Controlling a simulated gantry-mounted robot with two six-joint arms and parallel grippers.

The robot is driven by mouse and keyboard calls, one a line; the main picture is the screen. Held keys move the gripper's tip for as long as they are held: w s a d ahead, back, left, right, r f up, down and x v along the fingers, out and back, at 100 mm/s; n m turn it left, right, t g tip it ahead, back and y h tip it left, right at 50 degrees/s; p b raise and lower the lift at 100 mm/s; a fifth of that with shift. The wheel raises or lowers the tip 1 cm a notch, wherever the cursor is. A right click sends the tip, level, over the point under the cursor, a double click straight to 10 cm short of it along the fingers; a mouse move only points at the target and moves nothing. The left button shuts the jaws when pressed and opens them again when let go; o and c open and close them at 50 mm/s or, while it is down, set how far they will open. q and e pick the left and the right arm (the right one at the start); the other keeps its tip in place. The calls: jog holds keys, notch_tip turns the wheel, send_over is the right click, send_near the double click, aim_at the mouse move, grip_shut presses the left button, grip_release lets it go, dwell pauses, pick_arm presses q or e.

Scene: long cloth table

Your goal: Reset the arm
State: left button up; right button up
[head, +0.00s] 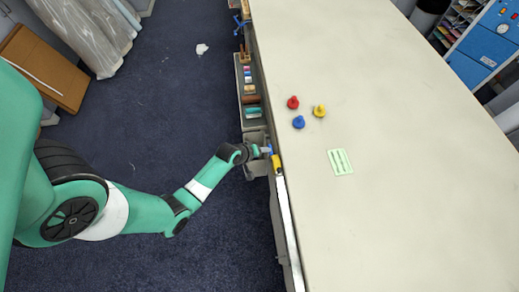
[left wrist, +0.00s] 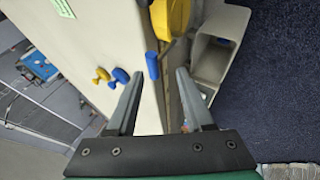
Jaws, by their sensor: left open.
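My left arm reaches in from the left, and its gripper (head: 266,150) is at the table's left edge, beside a small grey bin. In the left wrist view the gripper (left wrist: 157,78) is open. Its two fingers stand wide apart with nothing clamped between them. A blue cylinder (left wrist: 152,65) shows just beyond the fingertips, close to a yellow object (left wrist: 175,16). The yellow object (head: 277,163) also shows at the table edge in the head view. I cannot tell whether either touches the fingers. My right gripper is not in view.
Red (head: 293,102), blue (head: 299,122) and yellow (head: 319,110) knobbed pieces stand on the table (head: 410,200) near a pale green card (head: 340,162). A grey bin (head: 255,167) and a tray of small items (head: 240,90) line the table's left side. Most of the tabletop is clear.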

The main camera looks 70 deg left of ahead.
pick_arm(q)
jog(key=shift+v, duration=1.05)
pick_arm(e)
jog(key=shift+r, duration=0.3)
